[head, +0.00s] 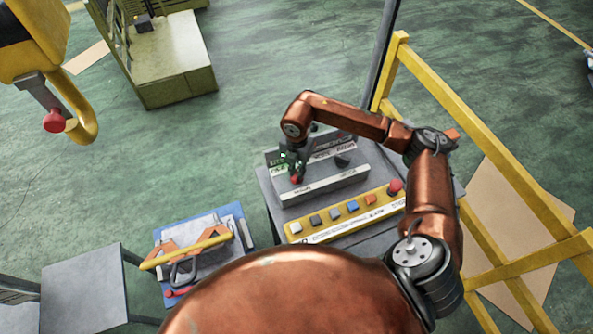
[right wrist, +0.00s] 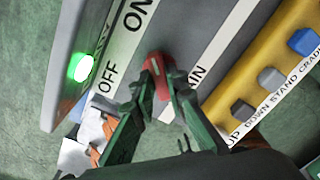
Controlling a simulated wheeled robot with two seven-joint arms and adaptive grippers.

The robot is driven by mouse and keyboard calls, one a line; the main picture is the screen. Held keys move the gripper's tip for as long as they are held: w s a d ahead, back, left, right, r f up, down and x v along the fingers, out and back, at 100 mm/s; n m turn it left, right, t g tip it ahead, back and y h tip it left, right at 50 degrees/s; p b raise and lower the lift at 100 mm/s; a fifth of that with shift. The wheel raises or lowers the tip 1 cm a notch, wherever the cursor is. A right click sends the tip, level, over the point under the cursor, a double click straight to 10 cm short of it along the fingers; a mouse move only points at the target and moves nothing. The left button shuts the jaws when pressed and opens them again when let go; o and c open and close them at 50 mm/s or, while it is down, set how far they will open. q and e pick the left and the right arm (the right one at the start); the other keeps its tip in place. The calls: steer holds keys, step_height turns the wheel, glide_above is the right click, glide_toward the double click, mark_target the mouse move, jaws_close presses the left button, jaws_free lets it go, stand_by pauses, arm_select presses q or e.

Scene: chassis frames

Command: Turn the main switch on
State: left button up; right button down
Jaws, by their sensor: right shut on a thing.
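The main switch is a small red knob (right wrist: 157,74) on the grey sloped panel, beside the labels OFF and ON in the right wrist view. It also shows as a red spot (head: 296,180) in the head view. My right gripper (right wrist: 160,92) is shut on the red knob, with dark green fingers on both sides of it. In the head view the right gripper (head: 294,170) reaches down to the console's left part. The fingers hide part of the knob, and I cannot tell which label it points to. My left gripper is not in view.
A green lamp (right wrist: 80,67) glows beside the OFF label. A yellow button strip (head: 345,215) with several buttons and a red mushroom button (head: 395,186) lies in front. A yellow railing (head: 480,150) stands right. A blue mat (head: 244,224) with tools lies left.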

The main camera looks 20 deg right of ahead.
mark_target(297, 173)
steer(key=c, duration=1.9)
jaws_free()
steer(key=shift+c, duration=0.2)
step_height(297, 173, up, 12)
